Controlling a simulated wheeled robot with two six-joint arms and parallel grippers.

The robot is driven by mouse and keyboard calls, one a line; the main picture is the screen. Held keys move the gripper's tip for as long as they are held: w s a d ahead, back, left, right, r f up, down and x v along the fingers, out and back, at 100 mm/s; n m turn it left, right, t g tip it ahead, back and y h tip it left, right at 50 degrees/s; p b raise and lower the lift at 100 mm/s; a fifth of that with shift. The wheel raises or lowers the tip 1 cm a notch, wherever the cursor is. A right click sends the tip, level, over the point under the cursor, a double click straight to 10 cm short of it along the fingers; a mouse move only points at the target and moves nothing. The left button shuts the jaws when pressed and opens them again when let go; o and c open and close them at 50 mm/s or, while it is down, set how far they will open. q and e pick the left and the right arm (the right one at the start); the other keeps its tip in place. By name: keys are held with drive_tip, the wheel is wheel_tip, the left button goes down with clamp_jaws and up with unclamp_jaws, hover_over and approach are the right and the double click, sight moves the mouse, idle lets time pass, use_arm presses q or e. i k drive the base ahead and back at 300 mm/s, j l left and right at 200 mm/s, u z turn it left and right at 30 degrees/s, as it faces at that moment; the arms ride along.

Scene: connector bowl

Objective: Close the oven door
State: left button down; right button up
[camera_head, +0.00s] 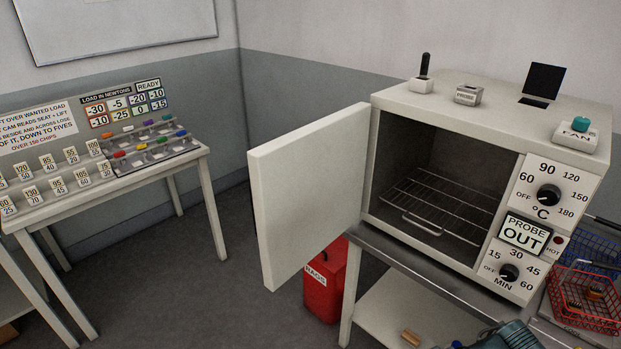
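The white oven (408,163) stands on a metal-topped stand at the right. Its door (308,194) is hinged on the left side of the opening and stands wide open, swung out toward the front left. The dark cavity shows a wire rack (437,205) with no item on it. A temperature dial (548,195) and a minutes dial (509,272) are on the front panel, with a sign reading PROBE OUT between them. Neither of my grippers is identifiable in view.
A red RAGS bin (325,284) stands on the floor below the door. A table (40,212) with labelled chips and trays is at the left. Red (585,300) and blue baskets are at the right. A dark teal object, partly cut off, is at the bottom edge.

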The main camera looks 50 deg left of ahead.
sight(305, 186)
drive_tip(key=k+j, duration=0.15)
drive_tip(key=j, duration=0.3)
drive_tip(key=k+j+z, duration=0.1)
drive_tip(key=j, duration=0.4)
drive_tip(key=k+j, duration=0.15)
drive_tip(key=j, duration=0.3)
drive_tip(key=k+j, duration=0.15)
drive_tip(key=j, duration=0.3)
drive_tip(key=k+j+z, duration=0.1)
drive_tip(key=j, duration=0.35)
drive_tip(key=k+j, duration=0.2)
drive_tip(key=j, duration=0.25)
drive_tip(key=k+j, duration=0.15)
drive_tip(key=j, duration=0.3)
drive_tip(key=k+j+z, duration=0.1)
drive_tip(key=j, duration=0.35)
drive_tip(key=k, duration=0.1)
